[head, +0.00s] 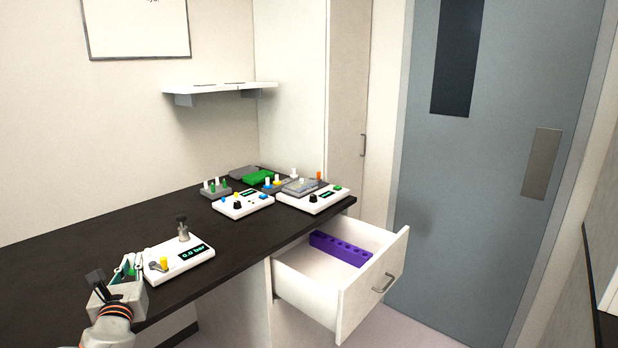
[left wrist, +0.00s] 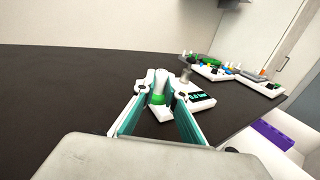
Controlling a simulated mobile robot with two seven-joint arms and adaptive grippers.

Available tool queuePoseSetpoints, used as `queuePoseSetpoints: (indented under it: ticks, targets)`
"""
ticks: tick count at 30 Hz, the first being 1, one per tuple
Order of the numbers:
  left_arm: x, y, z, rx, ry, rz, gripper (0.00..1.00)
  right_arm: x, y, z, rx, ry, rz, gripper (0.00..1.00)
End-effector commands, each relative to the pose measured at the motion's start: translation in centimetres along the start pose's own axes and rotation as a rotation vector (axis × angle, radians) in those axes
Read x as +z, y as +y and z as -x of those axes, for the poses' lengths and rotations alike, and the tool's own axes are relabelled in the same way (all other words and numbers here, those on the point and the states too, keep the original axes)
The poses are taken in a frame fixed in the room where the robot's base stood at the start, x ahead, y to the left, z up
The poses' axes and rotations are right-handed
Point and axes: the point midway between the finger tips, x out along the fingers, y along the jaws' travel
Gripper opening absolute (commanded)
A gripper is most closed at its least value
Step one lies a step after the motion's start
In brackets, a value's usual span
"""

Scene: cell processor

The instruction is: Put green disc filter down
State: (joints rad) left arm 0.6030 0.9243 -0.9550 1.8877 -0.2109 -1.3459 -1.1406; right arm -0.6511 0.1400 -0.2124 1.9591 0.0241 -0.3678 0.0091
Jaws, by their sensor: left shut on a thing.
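My left gripper (head: 128,268) is at the lower left of the head view, at the front part of the dark counter. In the left wrist view its two fingers (left wrist: 158,100) are shut on a small green and white piece, the green disc filter (left wrist: 158,97). In the head view the fingers mostly hide it. The gripper is just left of the white pressure device (head: 180,258), which has a display reading 0.0 bar, a yellow knob and a grey post. I cannot tell whether the filter touches the counter or device. My right gripper is in neither view.
The dark counter (head: 90,235) is clear behind the gripper. Two more white devices (head: 243,203) (head: 312,200) and a rack with green and white pieces (head: 215,188) stand farther back. An open drawer (head: 320,285) holding a purple rack (head: 341,249) juts out below the counter.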

Motion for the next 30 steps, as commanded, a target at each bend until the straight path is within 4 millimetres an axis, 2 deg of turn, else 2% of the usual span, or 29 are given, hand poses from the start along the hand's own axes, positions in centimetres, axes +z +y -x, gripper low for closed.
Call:
queuePoseSetpoints:
  ticks: [1, 3, 8, 12, 18, 21, 24, 30]
  targets:
    - [-0.3, -0.2, 0.3, -0.005, 0.002, 0.0, 0.0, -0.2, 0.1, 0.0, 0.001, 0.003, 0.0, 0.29]
    - [-1.7, -1.5, 2.4, -0.042, 0.007, 0.0, 0.0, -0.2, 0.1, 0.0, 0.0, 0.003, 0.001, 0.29]
    - [-3.9, -4.1, 6.9, -0.116, 0.007, 0.002, 0.0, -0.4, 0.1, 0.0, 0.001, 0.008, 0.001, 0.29]
    - [-5.6, -6.4, 12.3, -0.192, 0.009, 0.003, 0.0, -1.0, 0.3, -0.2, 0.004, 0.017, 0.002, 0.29]
    - [-6.2, -8.9, 20.5, -0.289, 0.006, 0.004, 0.0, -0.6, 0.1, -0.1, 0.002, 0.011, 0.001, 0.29]
    - [-5.9, -9.5, 23.3, -0.316, 0.004, 0.003, 0.0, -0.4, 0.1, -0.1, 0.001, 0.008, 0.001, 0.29]
    - [-5.6, -9.7, 25.1, -0.331, 0.002, 0.002, 0.0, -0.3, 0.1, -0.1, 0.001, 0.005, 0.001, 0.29]
    - [-5.4, -9.9, 26.3, -0.34, 0.003, 0.004, 0.0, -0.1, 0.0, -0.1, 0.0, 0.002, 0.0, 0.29]
